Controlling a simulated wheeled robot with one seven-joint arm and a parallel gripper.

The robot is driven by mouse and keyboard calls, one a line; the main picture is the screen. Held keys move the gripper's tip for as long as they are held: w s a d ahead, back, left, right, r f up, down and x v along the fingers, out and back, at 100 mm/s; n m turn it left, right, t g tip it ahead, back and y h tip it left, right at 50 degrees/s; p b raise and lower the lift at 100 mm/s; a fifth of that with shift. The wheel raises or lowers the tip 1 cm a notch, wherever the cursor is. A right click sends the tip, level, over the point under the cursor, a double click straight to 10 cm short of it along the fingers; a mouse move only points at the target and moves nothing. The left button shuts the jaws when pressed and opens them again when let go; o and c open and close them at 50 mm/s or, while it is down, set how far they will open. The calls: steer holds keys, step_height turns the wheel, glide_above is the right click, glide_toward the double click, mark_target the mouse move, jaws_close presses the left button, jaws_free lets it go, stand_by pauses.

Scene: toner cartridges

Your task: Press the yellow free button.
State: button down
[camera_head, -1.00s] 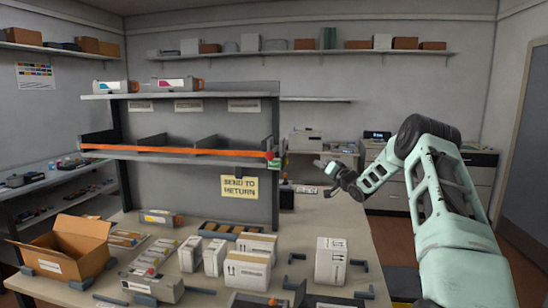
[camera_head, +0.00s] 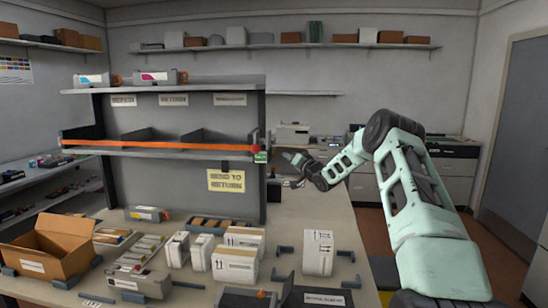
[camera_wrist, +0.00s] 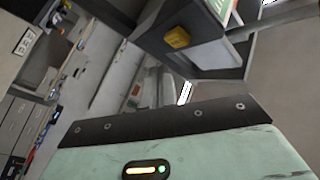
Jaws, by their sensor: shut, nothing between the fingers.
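The yellow button (camera_wrist: 177,37) shows in the wrist view as a small raised block on the grey end of the shelf unit, beside a green-and-white label (camera_wrist: 222,8). In the head view the label (camera_head: 260,157) is at the right end of the shelf with the orange bar; the button cannot be made out there. My gripper (camera_head: 287,156) is shut and empty, just right of that shelf end, pointing left toward it. A gap seems to remain between them. In the wrist view my mint-green wrist housing fills the bottom, and the fingertips are not clearly visible.
The orange bar (camera_head: 160,146) runs along the shelf front. A yellow "Send to return" sign (camera_head: 226,180) hangs below. White boxes (camera_head: 318,252), an open carton (camera_head: 52,248) and cartridges stand on the table (camera_head: 300,214). Floor is free at the right.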

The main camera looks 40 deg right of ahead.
steer(key=shift+w+a, duration=0.6)
steer(key=shift+w, duration=0.05)
stand_by(1.7)
steer(key=shift+w+a+b, duration=0.3)
steer(key=shift+w+b, duration=0.05)
steer(key=shift+b, duration=0.05)
steer(key=shift+w+a, duration=0.4)
steer(key=shift+w, duration=0.05)
stand_by(0.8)
stand_by(0.3)
steer(key=shift+s+d+b, duration=0.3)
steer(key=shift+s+d, duration=0.35)
steer(key=shift+s, duration=0.1)
steer(key=s+d, duration=0.3)
steer(key=s, duration=0.1)
steer(key=shift+d, duration=0.15)
stand_by(0.3)
